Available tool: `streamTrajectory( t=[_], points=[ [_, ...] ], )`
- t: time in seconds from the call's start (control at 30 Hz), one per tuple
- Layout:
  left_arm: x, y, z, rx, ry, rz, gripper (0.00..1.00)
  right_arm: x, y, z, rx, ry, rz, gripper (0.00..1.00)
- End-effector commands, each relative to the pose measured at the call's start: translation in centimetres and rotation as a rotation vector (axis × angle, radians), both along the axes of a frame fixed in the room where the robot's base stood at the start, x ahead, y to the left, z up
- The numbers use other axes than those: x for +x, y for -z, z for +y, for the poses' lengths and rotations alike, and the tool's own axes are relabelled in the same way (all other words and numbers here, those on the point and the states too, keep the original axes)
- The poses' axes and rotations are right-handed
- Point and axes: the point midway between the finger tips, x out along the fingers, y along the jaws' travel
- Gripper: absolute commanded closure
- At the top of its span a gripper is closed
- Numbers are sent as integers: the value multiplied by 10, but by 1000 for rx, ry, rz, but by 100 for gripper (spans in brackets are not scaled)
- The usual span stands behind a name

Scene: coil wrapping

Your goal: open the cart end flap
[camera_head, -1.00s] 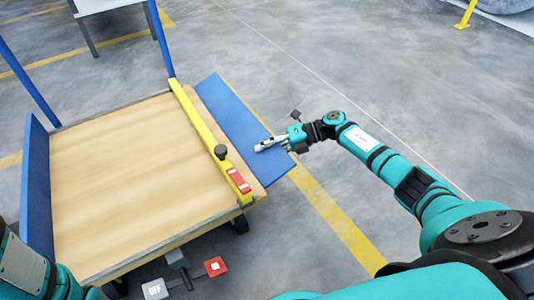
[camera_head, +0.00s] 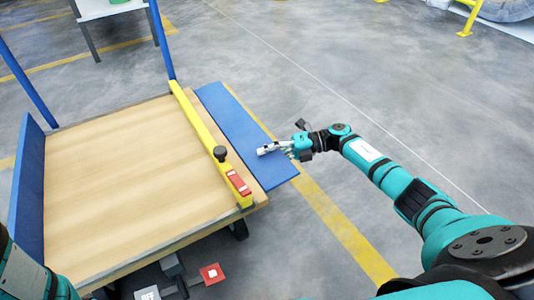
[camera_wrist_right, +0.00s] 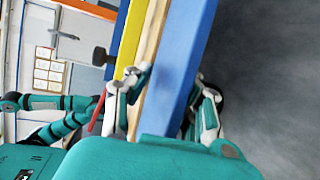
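The cart end flap (camera_head: 235,118) is a long blue panel along the right side of the cart's wooden deck (camera_head: 130,180). It leans outward, almost level with the deck. My right gripper (camera_head: 268,149) is at the flap's outer edge near its front corner, with a pale finger over the upper face. In the right wrist view, its fingers (camera_wrist_right: 170,95) lie on either side of the flap (camera_wrist_right: 178,70), which fills the gap between them. A yellow bar (camera_head: 195,112) with a black knob (camera_head: 220,153) and a red piece (camera_head: 238,183) runs beside the flap. My left gripper is out of view.
Blue posts (camera_head: 161,42) and a blue side panel (camera_head: 31,190) stand on the cart. A red pedal (camera_head: 212,273) and a white one (camera_head: 148,293) sit low at its front. A white table (camera_head: 108,8) stands behind. The grey floor right of the flap is clear.

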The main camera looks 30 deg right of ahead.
Motion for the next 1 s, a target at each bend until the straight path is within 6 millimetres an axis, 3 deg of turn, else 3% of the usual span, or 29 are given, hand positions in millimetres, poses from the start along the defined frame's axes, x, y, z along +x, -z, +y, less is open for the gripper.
streamTrajectory(
  t=[0.1, 0.47, 0.8, 1.0],
  points=[
    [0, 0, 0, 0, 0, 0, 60, 0, -1, 0, 2, 1, -2, 67],
    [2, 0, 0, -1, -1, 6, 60, -2, -2, -10, 0, 3, -1, 67],
    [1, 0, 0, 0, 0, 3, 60, -23, -15, -74, -1, 6, -1, 67],
    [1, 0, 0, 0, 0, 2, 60, -33, -21, -102, 1, 3, -2, 67]
  ],
)
